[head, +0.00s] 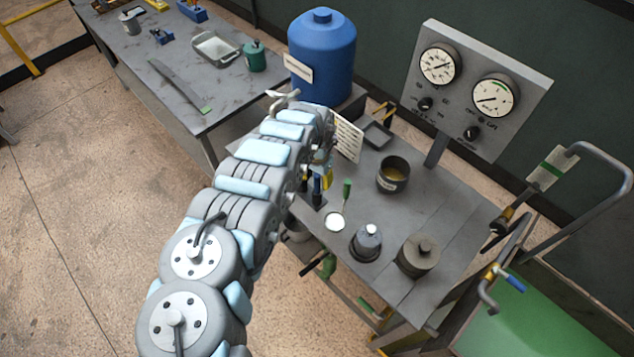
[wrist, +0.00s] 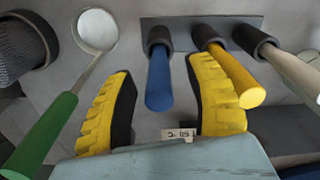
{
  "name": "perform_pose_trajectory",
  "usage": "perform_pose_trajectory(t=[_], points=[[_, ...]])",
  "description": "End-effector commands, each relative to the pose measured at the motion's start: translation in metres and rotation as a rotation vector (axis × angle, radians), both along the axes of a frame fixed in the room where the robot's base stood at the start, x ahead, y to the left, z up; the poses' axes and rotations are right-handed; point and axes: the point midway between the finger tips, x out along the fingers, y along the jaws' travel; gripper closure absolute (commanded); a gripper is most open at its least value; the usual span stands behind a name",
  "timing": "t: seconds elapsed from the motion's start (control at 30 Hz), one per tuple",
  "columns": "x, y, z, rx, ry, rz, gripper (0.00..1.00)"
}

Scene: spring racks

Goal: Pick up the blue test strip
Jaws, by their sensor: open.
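The blue test strip (wrist: 159,82) is a blue rod standing with its far end in a dark socket of a small grey rack (wrist: 183,24) in the wrist view. My gripper (wrist: 160,92) is open, with its yellow, black-lined fingers on either side of the blue strip. I see gaps between the strip and both fingers. A yellow strip (wrist: 235,74) and a cream strip (wrist: 292,69) stand in the other sockets, and the right finger lies between the blue and yellow ones. In the head view my arm hides much of the gripper; the blue strip (head: 316,188) shows small.
A green-handled ladle (wrist: 45,130) lies left of the gripper in the wrist view. In the head view, a pot (head: 392,174), a grey bell-shaped weight (head: 366,242) and a lidded can (head: 418,255) stand on the bench. A gauge panel (head: 470,95) and blue tank (head: 322,55) stand behind.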

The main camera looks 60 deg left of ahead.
Motion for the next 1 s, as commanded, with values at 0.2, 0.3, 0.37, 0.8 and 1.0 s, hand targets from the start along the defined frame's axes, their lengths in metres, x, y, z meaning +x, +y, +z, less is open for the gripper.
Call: perform_pose_trajectory(t=[0.2, 0.3, 0.37, 0.8, 1.0], points=[[-0.0008, -0.0006, -0.0102, -0.001, 0.001, 0.001, 0.46], [-0.0009, -0.0001, -0.0114, 0.0, 0.001, 0.001, 0.46], [-0.001, -0.0002, -0.0118, 0.0, 0.002, 0.001, 0.46], [-0.0012, -0.0007, -0.0121, -0.001, 0.002, 0.001, 1.0], [-0.0011, -0.0008, -0.0121, -0.001, 0.002, 0.001, 1.0]])
